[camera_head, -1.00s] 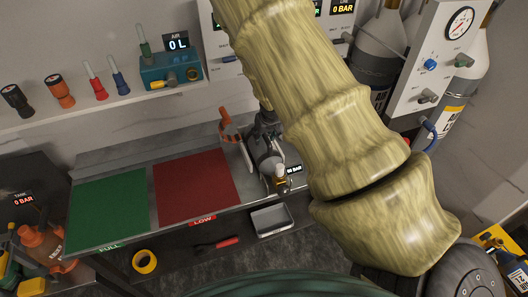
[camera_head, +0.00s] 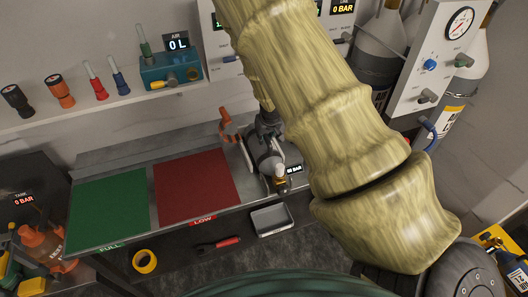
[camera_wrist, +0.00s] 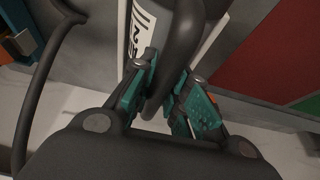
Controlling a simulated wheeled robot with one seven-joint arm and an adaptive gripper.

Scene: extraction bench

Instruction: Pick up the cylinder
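The cylinder (camera_head: 259,153) is grey and lies on the bench beside the red mat, with a valve at its near end and a "90 BAR" readout next to it. My gripper (camera_head: 268,122) is over it, partly hidden by my arm. In the wrist view, the teal-padded fingers of my gripper (camera_wrist: 165,85) stand on both sides of a dark curved part (camera_wrist: 184,45), which looks like the cylinder's handle. The part fills the gap between the fingers, and they appear closed on it. A white label shows behind. Whether the cylinder is clear of the bench cannot be told.
A green mat (camera_head: 107,208) and a red mat (camera_head: 195,187) lie left of the cylinder. An orange hook-like piece (camera_head: 226,130) stands close behind it. A grey tray (camera_head: 271,220) is below the bench edge. Gas bottles and a gauge panel (camera_head: 432,60) stand right.

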